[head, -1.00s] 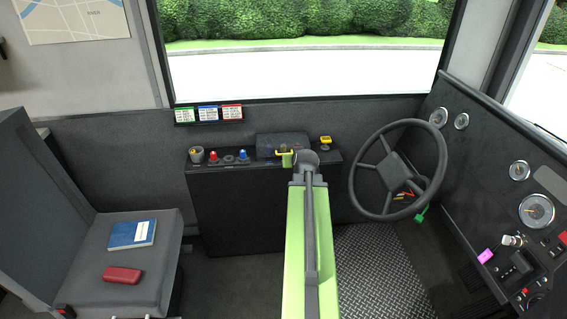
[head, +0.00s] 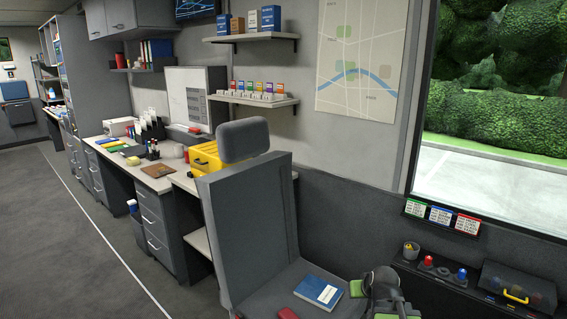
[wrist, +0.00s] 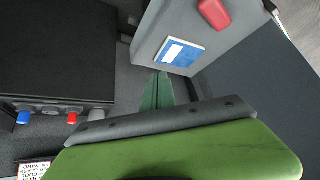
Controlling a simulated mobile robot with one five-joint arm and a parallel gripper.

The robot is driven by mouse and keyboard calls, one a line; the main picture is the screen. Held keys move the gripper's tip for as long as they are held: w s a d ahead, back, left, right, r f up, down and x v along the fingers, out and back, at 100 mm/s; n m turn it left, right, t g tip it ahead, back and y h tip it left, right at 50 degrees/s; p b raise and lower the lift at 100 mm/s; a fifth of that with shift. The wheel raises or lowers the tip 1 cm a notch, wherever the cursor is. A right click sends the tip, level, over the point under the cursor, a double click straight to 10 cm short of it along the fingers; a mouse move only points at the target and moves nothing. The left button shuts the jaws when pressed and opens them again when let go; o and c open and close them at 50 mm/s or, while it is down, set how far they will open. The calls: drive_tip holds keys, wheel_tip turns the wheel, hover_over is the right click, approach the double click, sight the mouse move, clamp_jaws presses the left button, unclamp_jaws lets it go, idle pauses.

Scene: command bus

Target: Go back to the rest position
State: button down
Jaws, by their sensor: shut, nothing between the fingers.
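My arm shows at the bottom right of the head view, in front of the seat (head: 250,225). The green fingertips of my gripper (head: 356,288) point left there, beside a blue book on the seat. In the wrist view, the two green fingers of my gripper (wrist: 157,92) lie together, shut and empty. They appear in front of the seat's edge, with floor showing beyond them; I cannot tell the exact gap to the seat. Most of my arm is cut off by the frame.
The blue book (head: 318,292) and a red case (head: 288,313) lie on the seat. A console with buttons (head: 442,272) and a dark box with a yellow handle (head: 517,285) stands at right. A desk (head: 150,180) lines the wall; the floor (head: 60,240) at left is clear.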

drive_tip(key=s+a+f+n+g, duration=0.1)
drive_tip(key=s+a+f+g, duration=0.25)
drive_tip(key=a, duration=0.55)
drive_tip(key=s+a+f+g, duration=0.1)
drive_tip(key=s+g, duration=0.3)
drive_tip(key=s, duration=0.6)
wheel_tip(320, 180, up, 14)
drive_tip(key=p, duration=1.3)
drive_tip(key=shift+a+f+m+p, duration=0.25)
drive_tip(key=shift+a+m+p, duration=0.1)
drive_tip(key=shift+a+m, duration=0.1)
